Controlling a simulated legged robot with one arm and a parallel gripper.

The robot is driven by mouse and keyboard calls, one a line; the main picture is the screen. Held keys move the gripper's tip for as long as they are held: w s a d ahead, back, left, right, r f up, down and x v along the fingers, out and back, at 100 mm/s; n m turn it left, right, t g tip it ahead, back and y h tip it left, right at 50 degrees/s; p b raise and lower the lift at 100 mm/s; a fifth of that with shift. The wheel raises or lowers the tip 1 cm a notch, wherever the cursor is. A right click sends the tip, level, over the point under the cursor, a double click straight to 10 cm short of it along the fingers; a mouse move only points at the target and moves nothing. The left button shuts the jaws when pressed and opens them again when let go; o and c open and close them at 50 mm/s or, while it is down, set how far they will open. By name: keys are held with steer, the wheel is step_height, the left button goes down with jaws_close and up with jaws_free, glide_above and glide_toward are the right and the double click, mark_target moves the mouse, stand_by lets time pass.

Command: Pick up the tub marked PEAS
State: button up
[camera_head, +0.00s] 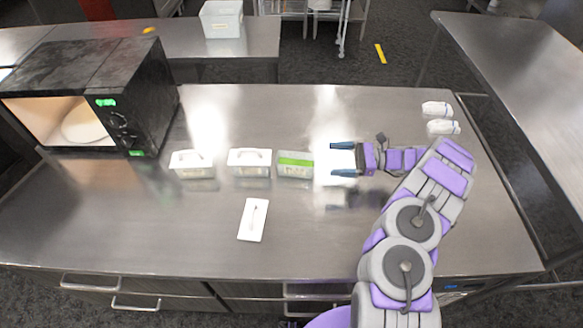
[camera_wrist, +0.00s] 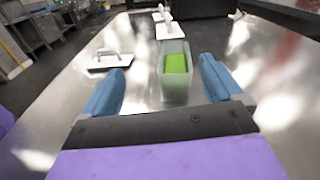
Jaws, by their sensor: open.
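Three small tubs stand in a row on the steel counter. The right tub (camera_head: 295,170) is clear, has no lid on and shows green inside. In the wrist view this open tub (camera_wrist: 174,84) stands straight ahead, between the lines of the two blue fingers. The middle tub (camera_head: 249,169) and the left tub (camera_head: 193,171) have white handled lids on. No PEAS marking is readable on any tub. My gripper (camera_head: 335,159) is open and empty, just right of the open tub and pointing at it, with a gap between them.
A loose white lid (camera_head: 253,220) lies in front of the tubs, on the steel counter (camera_head: 140,235). A black microwave (camera_head: 130,95) with its lit inside showing stands at the left. Two white items (camera_head: 440,118) lie at the back right. The counter's front is mostly clear.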

steer(key=m+t, duration=0.2)
glide_toward(301, 164)
steer(key=a+b, duration=0.1)
steer(key=a, duration=0.1)
steer(key=shift+w+a+r+b, duration=0.2)
steer(key=shift+a+r+b, duration=0.15)
steer(key=shift+a, duration=0.05)
steer(key=shift+w+a+r, duration=0.1)
steer(key=shift+w+a, duration=0.15)
steer(key=shift+a, duration=0.5)
steer(key=a, duration=0.2)
steer(key=a+b, duration=0.1)
steer(key=a, duration=0.1)
steer(key=a+b, duration=0.1)
steer(key=a, duration=0.1)
steer(key=shift+w+f, duration=0.3)
steer(key=shift+d+r, duration=0.1)
steer(key=shift+d, duration=0.2)
steer(key=shift+c, duration=0.7)
steer(key=shift+a, duration=0.25)
steer(key=c, duration=0.8)
steer(key=shift+c, duration=1.3)
steer(key=shift+d, duration=0.1)
steer(key=shift+c, duration=0.2)
